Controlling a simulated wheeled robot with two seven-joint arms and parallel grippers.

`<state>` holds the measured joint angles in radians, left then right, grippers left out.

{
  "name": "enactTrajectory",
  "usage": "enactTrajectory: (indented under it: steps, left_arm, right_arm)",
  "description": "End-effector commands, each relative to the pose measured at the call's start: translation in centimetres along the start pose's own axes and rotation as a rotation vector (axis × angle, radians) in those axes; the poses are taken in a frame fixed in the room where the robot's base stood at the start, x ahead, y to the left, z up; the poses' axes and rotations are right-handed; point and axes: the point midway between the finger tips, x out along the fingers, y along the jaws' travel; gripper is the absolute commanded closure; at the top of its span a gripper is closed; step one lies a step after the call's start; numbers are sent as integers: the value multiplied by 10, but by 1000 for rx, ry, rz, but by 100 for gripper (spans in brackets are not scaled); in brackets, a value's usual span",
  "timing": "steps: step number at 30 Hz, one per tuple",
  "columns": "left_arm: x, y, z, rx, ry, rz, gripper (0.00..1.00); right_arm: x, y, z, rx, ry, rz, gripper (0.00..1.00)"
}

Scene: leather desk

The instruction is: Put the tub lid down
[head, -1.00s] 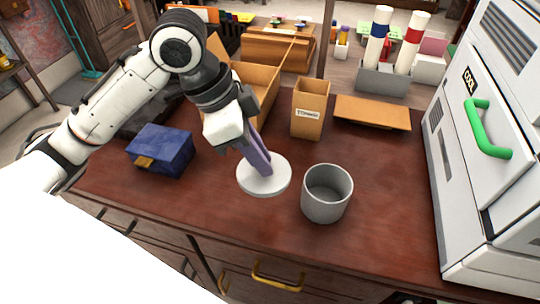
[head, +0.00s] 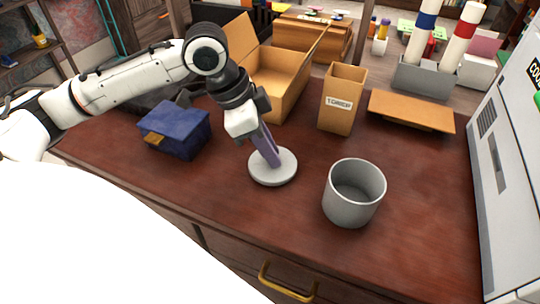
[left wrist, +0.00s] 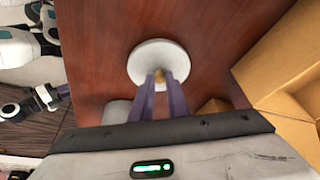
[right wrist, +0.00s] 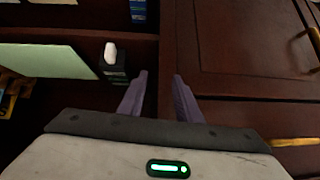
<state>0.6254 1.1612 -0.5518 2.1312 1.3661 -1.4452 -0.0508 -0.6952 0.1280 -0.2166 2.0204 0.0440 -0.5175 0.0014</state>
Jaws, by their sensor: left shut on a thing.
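The tub lid (head: 262,179) is a pale round disc close to the desk top, left of the tub. I cannot tell whether it touches the desk. My left gripper (head: 270,158) is above it with purple fingers shut on its small brass knob; the lid (left wrist: 150,55) and knob (left wrist: 159,75) show between the fingers in the left wrist view. The grey round tub (head: 350,208) stands upright and open on the desk. My right gripper (right wrist: 160,76) shows only in the right wrist view, fingers apart and empty, facing the dark drawer fronts.
A blue box (head: 176,132) with a brass clasp lies left of the lid. An open cardboard box (head: 275,80), a labelled tall carton (head: 341,100) and a flat carton (head: 410,110) stand behind. A white cabinet (head: 510,170) is at the right. Desk in front of the lid is clear.

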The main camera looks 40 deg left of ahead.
Motion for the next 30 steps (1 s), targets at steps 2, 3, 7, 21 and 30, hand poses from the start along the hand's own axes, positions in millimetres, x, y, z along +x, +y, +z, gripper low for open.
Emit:
enactTrajectory:
  steps: [2,3,7,21,30]
  left_arm:
    - [12,0,6,-1,-1,0,100]
    - [14,0,6,0,-1,-1,100]
    - [13,0,6,1,0,-1,100]
    - [15,0,6,1,0,0,67]
    - [1,-1,4,0,1,-3,67]
  right_arm:
    - [3,1,2,-1,2,0,69]
    - [3,2,2,-2,3,0,69]
    - [2,2,-1,-3,6,1,69]
    - [2,3,-1,-5,5,2,69]
    - [1,3,1,-5,-2,3,69]
